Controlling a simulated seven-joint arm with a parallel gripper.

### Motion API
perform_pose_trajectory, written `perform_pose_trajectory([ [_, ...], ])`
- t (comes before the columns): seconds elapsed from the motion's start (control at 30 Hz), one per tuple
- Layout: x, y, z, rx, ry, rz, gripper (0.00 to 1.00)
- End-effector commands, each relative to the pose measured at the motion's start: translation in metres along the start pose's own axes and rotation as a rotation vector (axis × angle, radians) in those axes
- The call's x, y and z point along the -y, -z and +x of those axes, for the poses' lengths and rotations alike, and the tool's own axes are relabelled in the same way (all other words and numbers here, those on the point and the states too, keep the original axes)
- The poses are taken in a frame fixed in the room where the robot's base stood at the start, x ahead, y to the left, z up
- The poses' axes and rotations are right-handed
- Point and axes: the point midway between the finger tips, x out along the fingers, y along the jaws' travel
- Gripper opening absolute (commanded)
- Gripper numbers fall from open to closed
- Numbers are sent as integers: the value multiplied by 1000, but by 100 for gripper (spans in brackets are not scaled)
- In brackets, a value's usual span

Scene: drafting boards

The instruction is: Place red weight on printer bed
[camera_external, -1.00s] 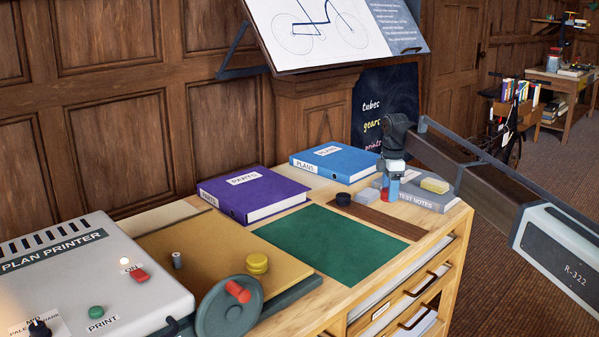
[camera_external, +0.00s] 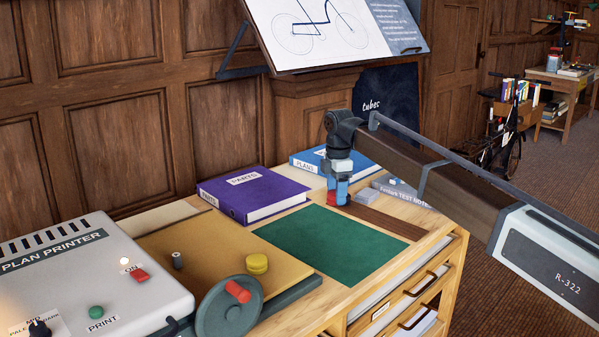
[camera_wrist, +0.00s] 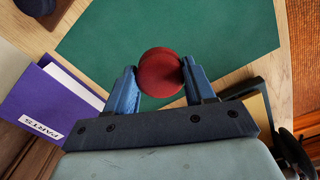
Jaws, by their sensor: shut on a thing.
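The red weight (camera_wrist: 160,72) is round and sits between the two blue fingers of my gripper (camera_wrist: 160,78) in the wrist view. My gripper is shut on it. In the external view my gripper (camera_external: 337,194) is near the back right corner of the green mat, and a little red of the weight (camera_external: 332,198) shows between the fingers. The printer bed (camera_external: 205,250) is the tan board beside the white plan printer (camera_external: 85,275), at the left.
The green mat (camera_external: 325,245) lies bare between my gripper and the bed. A purple binder (camera_external: 250,195) lies behind it, and a blue binder (camera_external: 310,163) lies farther right. A crank wheel with a red handle (camera_external: 228,308) is at the bed's front edge.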

Motion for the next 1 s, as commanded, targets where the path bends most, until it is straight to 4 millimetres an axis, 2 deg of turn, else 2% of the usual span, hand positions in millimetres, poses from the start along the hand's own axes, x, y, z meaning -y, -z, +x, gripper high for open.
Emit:
perform_pose_trajectory([
  [0.03,5,23,-2,-1,-2,-27,2],
  [0.4,54,165,-11,-5,-11,-197,2],
  [0.57,82,222,-16,-8,-16,-269,2],
  [0.8,132,305,-24,-13,-21,-379,2],
  [1.0,176,362,-31,-15,-23,-462,2],
])
